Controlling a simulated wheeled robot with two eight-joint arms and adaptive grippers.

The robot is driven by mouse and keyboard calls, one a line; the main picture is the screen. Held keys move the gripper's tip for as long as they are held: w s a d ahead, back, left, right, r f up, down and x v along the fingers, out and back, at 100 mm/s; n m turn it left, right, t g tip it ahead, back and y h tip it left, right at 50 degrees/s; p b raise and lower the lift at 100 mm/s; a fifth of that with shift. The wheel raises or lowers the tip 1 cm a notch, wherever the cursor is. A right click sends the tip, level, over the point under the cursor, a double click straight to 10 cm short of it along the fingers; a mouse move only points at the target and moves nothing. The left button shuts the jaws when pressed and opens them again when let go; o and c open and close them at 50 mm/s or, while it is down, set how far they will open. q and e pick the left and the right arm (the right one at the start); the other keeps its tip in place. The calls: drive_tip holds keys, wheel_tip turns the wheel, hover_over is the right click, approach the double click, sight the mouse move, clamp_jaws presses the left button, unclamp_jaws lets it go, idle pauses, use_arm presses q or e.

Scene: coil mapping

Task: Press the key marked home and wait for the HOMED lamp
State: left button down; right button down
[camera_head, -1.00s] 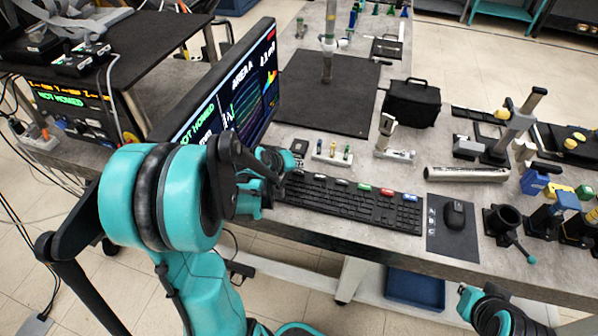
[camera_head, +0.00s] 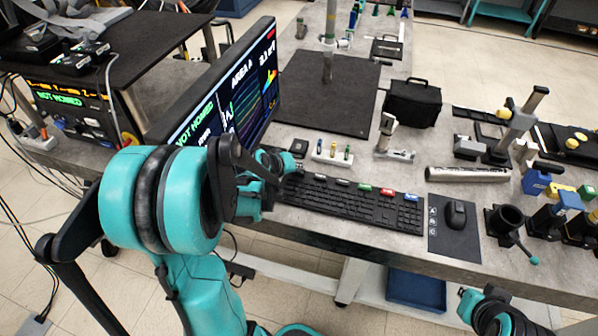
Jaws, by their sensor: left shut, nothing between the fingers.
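A black keyboard (camera_head: 345,205) lies along the table's front edge, with several coloured keys on its back row, among them a green one and a red one. The labels are too small to read, so I cannot tell which key is home. My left gripper (camera_head: 292,166) is shut and empty at the keyboard's left end; my arm hides that end, and contact with a key cannot be told. The monitor (camera_head: 225,100) and the controller box (camera_head: 65,100) both show green NOT HOMED text. My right gripper (camera_head: 467,297) is partly visible at the bottom right, its fingers unclear.
A mouse (camera_head: 455,214) sits on a dark pad right of the keyboard. A small rack of coloured pieces (camera_head: 332,153) and a grey stand (camera_head: 394,150) stand behind it. A silver cylinder (camera_head: 468,174) and a black bag (camera_head: 411,103) lie further right and back.

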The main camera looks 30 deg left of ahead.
sight(298, 174)
use_arm(q)
drive_tip(key=shift+f, duration=0.1)
idle(0.4)
drive_tip(key=shift+r+p, duration=0.6)
drive_tip(key=shift+r, duration=0.25)
wheel_tip(298, 174, up, 5)
drive_tip(key=p, duration=0.4)
drive_tip(key=shift+d, duration=0.1)
idle(0.5)
